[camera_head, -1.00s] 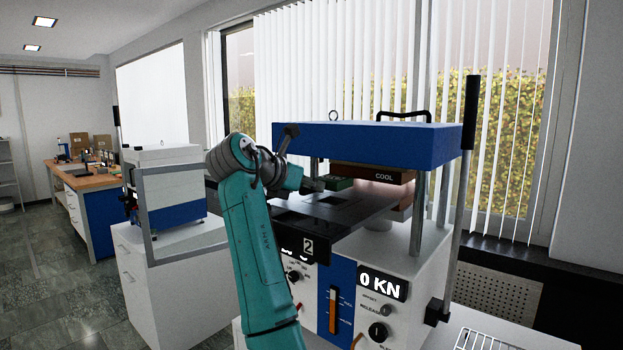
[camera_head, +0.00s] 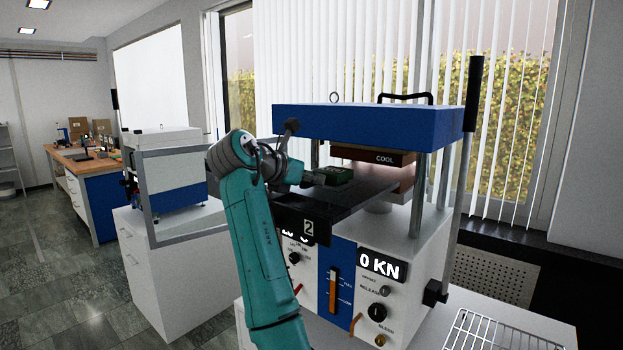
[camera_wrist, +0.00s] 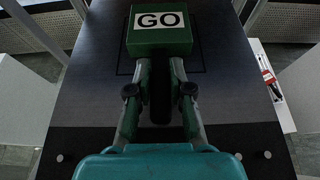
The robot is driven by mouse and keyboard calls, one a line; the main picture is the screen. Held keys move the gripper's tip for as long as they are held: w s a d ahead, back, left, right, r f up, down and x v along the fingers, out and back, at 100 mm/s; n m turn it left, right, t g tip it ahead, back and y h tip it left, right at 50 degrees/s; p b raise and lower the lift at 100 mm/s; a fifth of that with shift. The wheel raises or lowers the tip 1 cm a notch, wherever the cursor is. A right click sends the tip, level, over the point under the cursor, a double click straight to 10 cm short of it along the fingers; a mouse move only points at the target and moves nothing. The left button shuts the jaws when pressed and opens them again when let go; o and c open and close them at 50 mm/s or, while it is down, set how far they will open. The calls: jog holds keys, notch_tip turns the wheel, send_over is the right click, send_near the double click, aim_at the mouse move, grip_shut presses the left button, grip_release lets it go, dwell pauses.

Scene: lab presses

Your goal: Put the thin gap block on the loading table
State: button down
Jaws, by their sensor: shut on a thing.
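A small green block (camera_head: 336,175) is in my gripper (camera_head: 316,178), over the dark loading table (camera_head: 352,198) of the press marked 2. In the wrist view the block (camera_wrist: 160,42) has a white label reading GO, and my gripper's fingers (camera_wrist: 160,62) are shut on its near end. The block lies over a thin outlined square on the table (camera_wrist: 85,100), covering much of it. I cannot tell whether its underside touches the table. No gauge of its thickness shows.
The press's blue top (camera_head: 370,125) and COOL plate (camera_head: 372,155) stand behind and above the table. Steel posts (camera_head: 418,195) and a tall lever (camera_head: 468,150) stand to the right. A wire rack (camera_head: 490,332) lies at lower right.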

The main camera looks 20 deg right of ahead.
jog(key=shift+f, duration=0.55)
dwell(0.5)
jog(key=c, duration=1)
grip_release()
jog(key=shift+o, duration=0.2)
